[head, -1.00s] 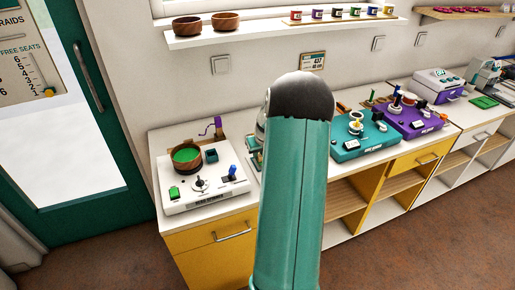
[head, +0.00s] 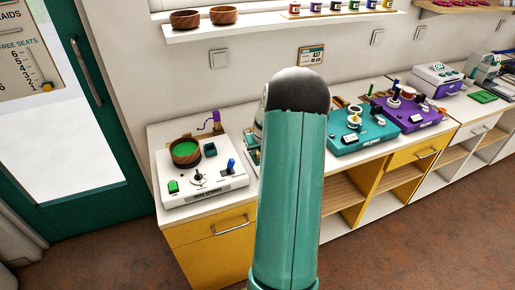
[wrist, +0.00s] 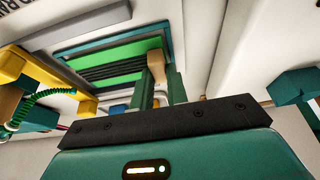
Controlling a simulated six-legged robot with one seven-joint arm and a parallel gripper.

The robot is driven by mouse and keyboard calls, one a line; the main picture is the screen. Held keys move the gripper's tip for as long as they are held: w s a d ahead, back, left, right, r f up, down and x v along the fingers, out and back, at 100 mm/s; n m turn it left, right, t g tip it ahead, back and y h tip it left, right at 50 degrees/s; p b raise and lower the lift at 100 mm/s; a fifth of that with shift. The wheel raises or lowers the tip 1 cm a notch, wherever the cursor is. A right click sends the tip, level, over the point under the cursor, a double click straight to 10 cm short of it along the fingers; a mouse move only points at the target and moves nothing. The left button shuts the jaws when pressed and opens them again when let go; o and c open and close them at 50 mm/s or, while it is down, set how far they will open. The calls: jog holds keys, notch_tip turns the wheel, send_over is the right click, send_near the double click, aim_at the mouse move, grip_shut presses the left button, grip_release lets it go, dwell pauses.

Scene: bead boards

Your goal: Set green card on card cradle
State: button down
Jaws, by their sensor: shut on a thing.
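In the wrist view, a bright green card (wrist: 125,53) with dark stripes lies within a teal-edged frame (wrist: 88,38) on a white unit; I take the frame to be the card cradle, but cannot be sure. A tan tab (wrist: 156,66) is at the card's near right end. My gripper (wrist: 160,88) is shut on this tab, with a teal finger on either side. Whether the card rests in the frame or hovers just over it is unclear. In the head view my arm hides the gripper and the held card.
A yellow bracket and green coiled cord (wrist: 45,94) are close at left in the wrist view. In the head view, a white console with a bowl (head: 205,185) stands left of my arm, and teal (head: 362,130) and purple (head: 422,112) consoles stand right.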

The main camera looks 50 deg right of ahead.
dwell(0.8)
jog(key=c, duration=1.3)
grip_release()
jog(key=shift+r, duration=3.5)
